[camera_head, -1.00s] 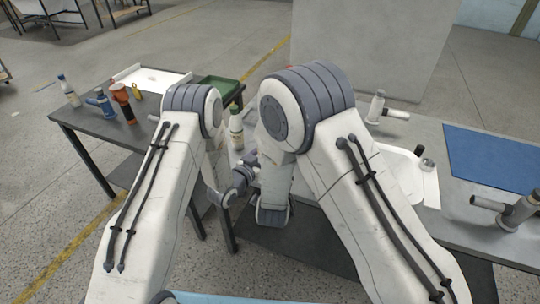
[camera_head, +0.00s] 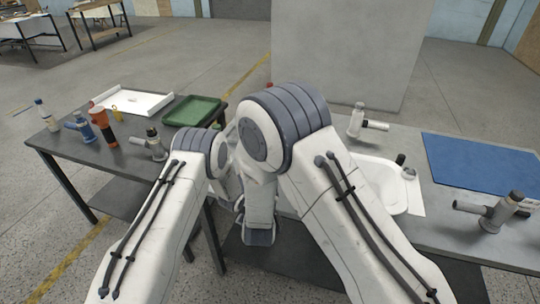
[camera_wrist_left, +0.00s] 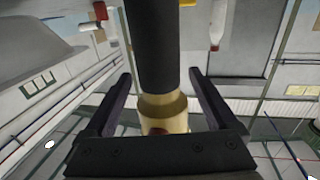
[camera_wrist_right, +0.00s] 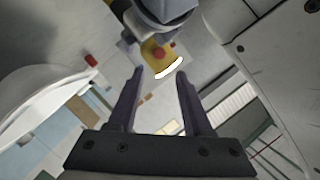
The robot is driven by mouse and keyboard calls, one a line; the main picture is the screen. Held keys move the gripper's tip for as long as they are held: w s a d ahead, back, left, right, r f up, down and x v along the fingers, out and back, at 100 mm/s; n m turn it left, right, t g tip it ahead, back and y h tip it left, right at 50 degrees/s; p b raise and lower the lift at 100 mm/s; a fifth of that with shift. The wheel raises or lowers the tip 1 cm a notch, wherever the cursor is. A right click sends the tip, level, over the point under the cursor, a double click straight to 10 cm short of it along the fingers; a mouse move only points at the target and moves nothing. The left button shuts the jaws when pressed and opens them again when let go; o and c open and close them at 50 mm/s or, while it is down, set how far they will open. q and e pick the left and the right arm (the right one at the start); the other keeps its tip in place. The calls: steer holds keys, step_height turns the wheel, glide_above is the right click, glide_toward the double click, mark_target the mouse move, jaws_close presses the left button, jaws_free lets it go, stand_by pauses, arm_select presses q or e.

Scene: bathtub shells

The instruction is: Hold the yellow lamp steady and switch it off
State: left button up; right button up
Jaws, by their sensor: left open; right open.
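My left gripper (camera_wrist_left: 160,73) is open in the left wrist view. A dark cylinder with a yellow-tan collar (camera_wrist_left: 163,108), apparently part of the yellow lamp, stands between its fingers; I cannot tell whether they touch. My right gripper (camera_wrist_right: 160,73) is open and empty in the right wrist view. Beyond its fingertips is a yellow part (camera_wrist_right: 151,49) with a red button (camera_wrist_right: 158,53) and a bright white curved edge (camera_wrist_right: 169,69), apparently the lamp. A grey piece partly covers it from above. In the head view my arms hide both grippers and the lamp.
The left table holds a bottle (camera_head: 45,118), blue (camera_head: 80,127), orange (camera_head: 103,124) and grey (camera_head: 150,147) torch-like things, a white tray (camera_head: 112,101) and a green tray (camera_head: 192,110). The right table has a white basin (camera_head: 385,180), a blue mat (camera_head: 480,165) and grey fittings (camera_head: 497,212).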

arm_select(q)
steer(key=shift+w+d, duration=0.15)
steer(key=shift+c, duration=0.4)
jaws_close()
arm_select(e)
jaws_close()
stand_by(3.1)
